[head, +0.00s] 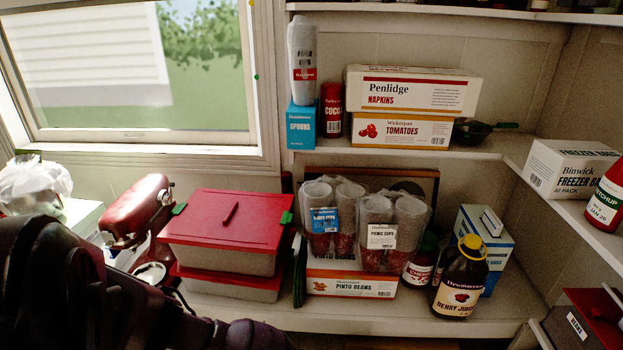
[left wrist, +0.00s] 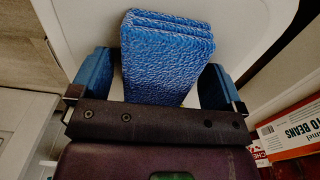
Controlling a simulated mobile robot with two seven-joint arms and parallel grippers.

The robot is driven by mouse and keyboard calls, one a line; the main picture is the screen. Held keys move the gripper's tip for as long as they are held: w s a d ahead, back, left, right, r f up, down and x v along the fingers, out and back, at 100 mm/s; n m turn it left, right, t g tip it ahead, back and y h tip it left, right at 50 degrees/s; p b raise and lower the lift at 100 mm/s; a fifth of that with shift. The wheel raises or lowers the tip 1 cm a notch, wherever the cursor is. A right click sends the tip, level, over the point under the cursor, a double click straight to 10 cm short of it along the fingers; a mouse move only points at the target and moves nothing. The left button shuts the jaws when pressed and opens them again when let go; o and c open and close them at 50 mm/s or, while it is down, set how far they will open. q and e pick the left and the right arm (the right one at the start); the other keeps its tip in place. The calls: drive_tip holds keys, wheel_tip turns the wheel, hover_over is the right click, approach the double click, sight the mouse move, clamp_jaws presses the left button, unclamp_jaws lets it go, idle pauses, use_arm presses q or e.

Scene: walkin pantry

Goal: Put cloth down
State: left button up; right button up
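A blue patterned folded cloth (left wrist: 165,62) shows in the left wrist view, in front of a pale surface, with its layered edge toward the top of the picture. My left gripper (left wrist: 157,78) has its two blue-padded fingers wide apart, one on each side of the cloth. A narrow gap shows between the cloth and each finger, so the gripper looks open around it. The cloth's lower end is hidden behind the gripper's dark crossbar. In the head view my dark arm fills the lower left; the gripper and cloth are hidden there. My right gripper is not in view.
Red-lidded bins (head: 222,222), a red mixer (head: 135,205) and a bagged item (head: 33,182) stand on the lower shelf. To their right are a pinto beans box (head: 350,285), bagged cups (head: 377,235) and a juice bottle (head: 461,282). A window (head: 150,70) is behind.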

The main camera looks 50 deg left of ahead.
use_arm(q)
drive_tip(key=shift+r, duration=0.35)
wheel_tip(320, 180, up, 12)
drive_tip(key=p, duration=0.5)
drive_tip(key=shift+f, duration=0.2)
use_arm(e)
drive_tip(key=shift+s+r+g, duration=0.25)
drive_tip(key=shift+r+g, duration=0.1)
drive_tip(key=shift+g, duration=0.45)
